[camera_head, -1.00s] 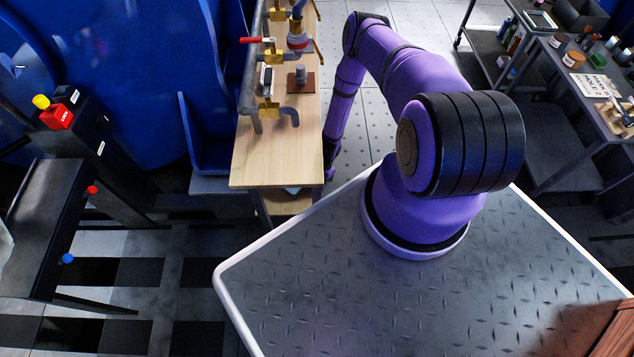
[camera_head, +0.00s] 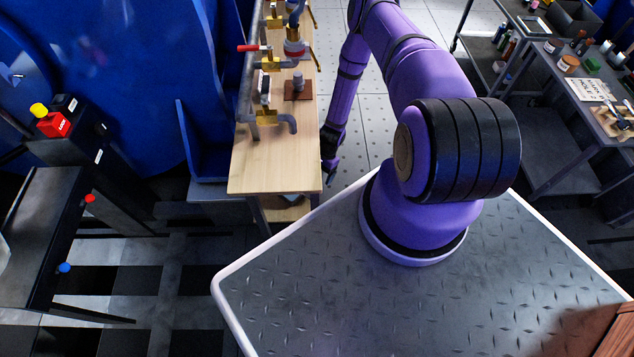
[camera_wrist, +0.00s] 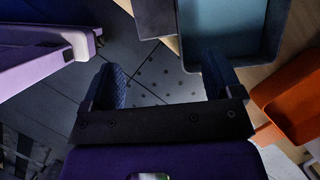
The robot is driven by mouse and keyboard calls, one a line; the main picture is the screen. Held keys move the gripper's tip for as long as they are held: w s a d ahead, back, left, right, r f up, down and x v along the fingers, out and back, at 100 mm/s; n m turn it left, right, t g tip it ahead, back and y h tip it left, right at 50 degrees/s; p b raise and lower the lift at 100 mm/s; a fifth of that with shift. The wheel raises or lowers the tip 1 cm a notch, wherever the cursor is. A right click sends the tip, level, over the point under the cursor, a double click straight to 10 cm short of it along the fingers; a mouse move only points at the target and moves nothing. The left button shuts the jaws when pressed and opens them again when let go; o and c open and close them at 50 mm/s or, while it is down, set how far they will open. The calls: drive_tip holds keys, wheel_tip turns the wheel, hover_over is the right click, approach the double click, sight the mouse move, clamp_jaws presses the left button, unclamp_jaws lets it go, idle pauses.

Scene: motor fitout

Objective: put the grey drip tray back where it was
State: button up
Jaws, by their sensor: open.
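A grey-blue, shallow open tray (camera_wrist: 222,28), which looks like the grey drip tray, shows at the top of the wrist view by a pale wooden surface. My gripper (camera_wrist: 165,78) is open, with its two dark blue fingers apart and only floor visible between them. The right finger overlaps the tray's near edge in the picture; I cannot tell whether it touches. In the head view my gripper (camera_head: 330,168) hangs low beside the right edge of the wooden bench. The tray is not clearly visible there.
An orange tray (camera_wrist: 290,105) lies right of the grey one. The wooden bench (camera_head: 268,172) carries pipes and valves, with a lower shelf (camera_head: 288,211) beneath. A cluttered grey table (camera_head: 565,110) stands at right. Tiled floor (camera_head: 375,125) is open between them.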

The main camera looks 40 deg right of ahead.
drive_tip(key=shift+v, duration=1.4)
